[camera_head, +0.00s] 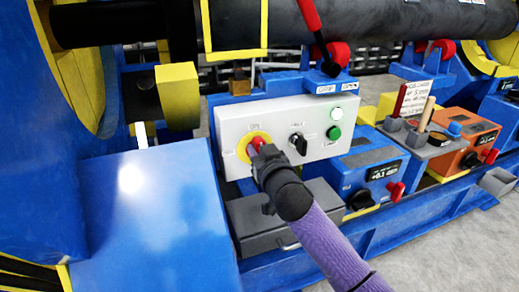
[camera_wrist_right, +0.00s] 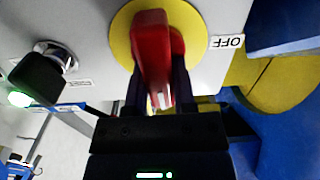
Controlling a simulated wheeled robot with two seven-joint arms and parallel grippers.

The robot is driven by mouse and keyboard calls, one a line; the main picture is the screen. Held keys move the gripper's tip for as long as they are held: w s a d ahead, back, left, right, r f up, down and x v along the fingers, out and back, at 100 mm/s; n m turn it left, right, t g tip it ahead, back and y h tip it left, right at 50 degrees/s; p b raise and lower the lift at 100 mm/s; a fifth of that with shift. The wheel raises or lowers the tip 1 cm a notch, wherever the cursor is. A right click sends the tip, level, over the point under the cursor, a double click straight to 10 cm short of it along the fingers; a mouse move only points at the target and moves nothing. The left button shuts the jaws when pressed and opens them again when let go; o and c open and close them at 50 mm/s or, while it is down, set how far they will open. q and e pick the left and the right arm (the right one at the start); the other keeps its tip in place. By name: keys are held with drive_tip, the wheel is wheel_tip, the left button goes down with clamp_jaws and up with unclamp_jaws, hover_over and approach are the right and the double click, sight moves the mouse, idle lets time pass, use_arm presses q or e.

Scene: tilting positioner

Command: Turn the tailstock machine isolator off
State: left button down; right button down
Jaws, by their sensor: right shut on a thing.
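The isolator is a red handle (camera_head: 256,143) on a yellow round plate (camera_head: 242,150), at the left of a light grey control panel (camera_head: 290,112). In the right wrist view the red handle (camera_wrist_right: 151,45) stands upright in the picture over the yellow plate (camera_wrist_right: 122,28). An OFF label (camera_wrist_right: 228,42) sits to its right. My right gripper (camera_head: 261,154) is at the handle. In the wrist view its two dark fingers (camera_wrist_right: 157,92) are shut on the handle, one on each side. The fingers hide part of the handle in the head view. My left gripper is not in view.
A black selector switch (camera_head: 298,144), a green button (camera_head: 333,132) and a lit white lamp (camera_head: 336,113) sit right of the isolator. A brass padlock (camera_head: 239,86) is above the panel. A grey drawer box (camera_head: 270,230) is below. A blue cabinet (camera_head: 150,220) stands left.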

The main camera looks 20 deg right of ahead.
drive_tip(key=n+p, duration=0.2)
drive_tip(key=n, duration=0.1)
drive_tip(key=shift+a+r, duration=0.1)
drive_tip(key=shift+a, duration=0.1)
drive_tip(key=n, duration=0.2)
drive_tip(key=n+p, duration=0.1)
drive_tip(key=n, duration=0.1)
drive_tip(key=shift+a+f, duration=0.15)
drive_tip(key=shift+f, duration=0.05)
drive_tip(key=n, duration=0.2)
drive_tip(key=shift+a+f+n+p, duration=0.1)
drive_tip(key=shift+f+n+p, duration=0.05)
drive_tip(key=shift+n+p, duration=0.25)
drive_tip(key=n, duration=0.4)
drive_tip(key=shift+a+f, duration=0.1)
drive_tip(key=shift+f, duration=0.15)
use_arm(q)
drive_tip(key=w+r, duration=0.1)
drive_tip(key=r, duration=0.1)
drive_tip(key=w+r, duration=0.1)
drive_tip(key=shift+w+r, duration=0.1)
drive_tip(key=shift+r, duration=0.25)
use_arm(e)
drive_tip(key=n, duration=0.4)
drive_tip(key=shift+f, duration=0.2)
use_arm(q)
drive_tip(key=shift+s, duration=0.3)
